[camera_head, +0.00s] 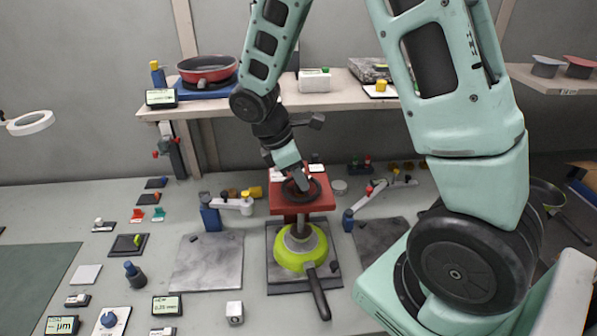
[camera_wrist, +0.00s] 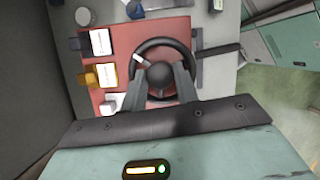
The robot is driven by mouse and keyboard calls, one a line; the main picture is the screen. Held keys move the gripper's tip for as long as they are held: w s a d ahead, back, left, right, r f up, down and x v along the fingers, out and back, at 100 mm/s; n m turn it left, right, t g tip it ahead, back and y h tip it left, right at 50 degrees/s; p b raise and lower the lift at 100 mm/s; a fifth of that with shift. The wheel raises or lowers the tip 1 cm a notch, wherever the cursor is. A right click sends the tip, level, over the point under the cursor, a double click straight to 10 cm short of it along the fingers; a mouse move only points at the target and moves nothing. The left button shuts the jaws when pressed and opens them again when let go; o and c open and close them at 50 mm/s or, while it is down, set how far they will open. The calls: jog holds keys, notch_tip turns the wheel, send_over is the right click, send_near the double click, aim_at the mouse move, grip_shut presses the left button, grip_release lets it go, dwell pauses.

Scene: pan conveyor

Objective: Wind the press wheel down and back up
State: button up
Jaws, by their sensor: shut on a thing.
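The press is a red block (camera_head: 303,207) standing on the bench in the middle of the head view. Its black hand wheel (camera_head: 316,190) lies flat on top, and the wrist view shows the wheel rim (camera_wrist: 140,59) around a dark round hub (camera_wrist: 160,77). My gripper (camera_head: 300,184) comes down onto the wheel from above. In the wrist view its two fingers are shut on the middle of the wheel, one each side of the hub. A lime green pan (camera_head: 293,260) sits under the press, with its black handle (camera_head: 318,295) pointing to the front. The press's lower end meets the pan's middle.
Grey plates (camera_head: 207,262) lie left and right of the press. Blue-based clamps (camera_head: 209,215) stand beside it. A red pan (camera_head: 207,69) sits on the shelf (camera_head: 330,98) behind. Small gauges and blocks lie at the bench's left. My arm covers the right side.

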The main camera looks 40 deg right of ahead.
jog(key=n+t, duration=0.1)
jog(key=n, duration=0.2)
jog(key=n+t, duration=0.1)
jog(key=n, duration=0.2)
jog(key=shift+s+h, duration=0.2)
jog(key=shift+h, duration=0.1)
jog(key=shift+n+t, duration=0.3)
jog(key=o, duration=1)
jog(key=v, duration=1.7)
jog(key=shift+r, duration=0.25)
jog(key=shift+a+f+b, duration=0.1)
jog(key=shift+b, duration=0.2)
